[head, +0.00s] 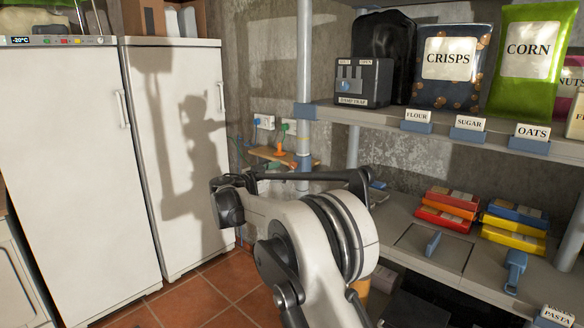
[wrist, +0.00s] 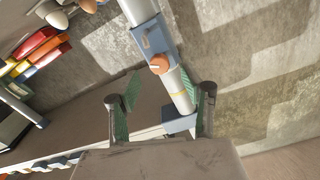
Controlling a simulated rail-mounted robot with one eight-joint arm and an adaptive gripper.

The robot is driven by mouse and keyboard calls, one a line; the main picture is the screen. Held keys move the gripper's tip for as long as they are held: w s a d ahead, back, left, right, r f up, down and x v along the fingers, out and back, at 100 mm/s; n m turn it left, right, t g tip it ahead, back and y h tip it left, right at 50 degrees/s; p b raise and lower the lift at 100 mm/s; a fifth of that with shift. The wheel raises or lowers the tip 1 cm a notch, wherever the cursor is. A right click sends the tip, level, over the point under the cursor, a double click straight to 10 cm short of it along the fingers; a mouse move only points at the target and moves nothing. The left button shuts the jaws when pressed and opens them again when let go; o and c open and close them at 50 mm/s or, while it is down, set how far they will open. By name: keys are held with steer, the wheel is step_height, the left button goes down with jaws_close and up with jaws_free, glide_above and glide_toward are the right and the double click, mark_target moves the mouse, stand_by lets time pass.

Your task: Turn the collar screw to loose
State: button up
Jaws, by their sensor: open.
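The collar screw (wrist: 159,63) is a round orange knob with a pale mark across its face, seen in the wrist view. It sits on a blue-grey collar (wrist: 152,38) around a pale metal post (wrist: 143,10). My gripper (wrist: 161,90) is open, with green-padded fingers spread left and right. In the picture the post passes between the fingers and the screw appears just beyond their tips. The fingers look clear of the screw; the exact gap in depth cannot be told. In the head view my arm covers part of this area, and I cannot make out the screw clearly.
A shelf (head: 450,135) holds packets and labels; a counter (head: 395,225) below holds coloured boxes (head: 515,225). White fridges (head: 178,150) stand left. A concrete wall lies behind the post.

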mark_target(291, 166)
steer(key=shift+x, duration=2.75)
steer(key=shift+s, duration=0.1)
jaws_close()
